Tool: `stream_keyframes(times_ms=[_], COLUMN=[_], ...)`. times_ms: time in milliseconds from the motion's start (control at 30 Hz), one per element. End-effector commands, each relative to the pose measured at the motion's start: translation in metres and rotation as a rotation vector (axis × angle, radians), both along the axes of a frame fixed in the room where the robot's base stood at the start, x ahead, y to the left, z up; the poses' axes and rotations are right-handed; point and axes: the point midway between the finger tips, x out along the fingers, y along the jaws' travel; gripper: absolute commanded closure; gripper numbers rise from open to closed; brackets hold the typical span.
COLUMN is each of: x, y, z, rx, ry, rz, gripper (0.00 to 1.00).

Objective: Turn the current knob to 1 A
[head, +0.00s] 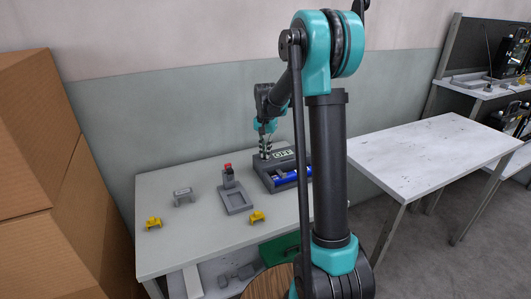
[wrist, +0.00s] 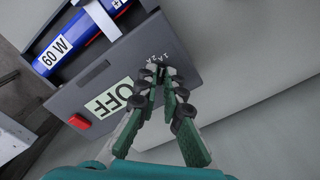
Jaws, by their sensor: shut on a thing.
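The dark grey test unit (head: 268,180) stands at the back right of the near table, with a sign reading OFF. It also fills the upper left of the wrist view (wrist: 98,78), where its OFF sign (wrist: 108,100) shows. Small white marks, seemingly 1 A and 2 A (wrist: 156,57), are printed near the panel's corner. My gripper (wrist: 160,76) has its fingertips close together at the panel beside these marks. It is shut on the current knob, which the fingertips almost wholly hide, so its setting cannot be read. In the head view my gripper (head: 265,150) is over the unit.
A blue part marked 60 W (wrist: 75,42) lies in the unit's bay; a red button (wrist: 79,122) is beside the OFF sign. A grey fixture (head: 236,200), a grey block (head: 183,196) and yellow pieces (head: 153,223) (head: 257,217) stand left. Cardboard boxes (head: 30,150) border the table.

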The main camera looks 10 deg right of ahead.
Motion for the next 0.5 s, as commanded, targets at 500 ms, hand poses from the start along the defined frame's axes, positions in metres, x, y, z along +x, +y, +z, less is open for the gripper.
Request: stream_keyframes(times_ms=[500], x=[0.0002], y=[0.0000], z=[0.0001], rx=[0.000], ry=[0.000], rz=[0.001], gripper=[0.72])
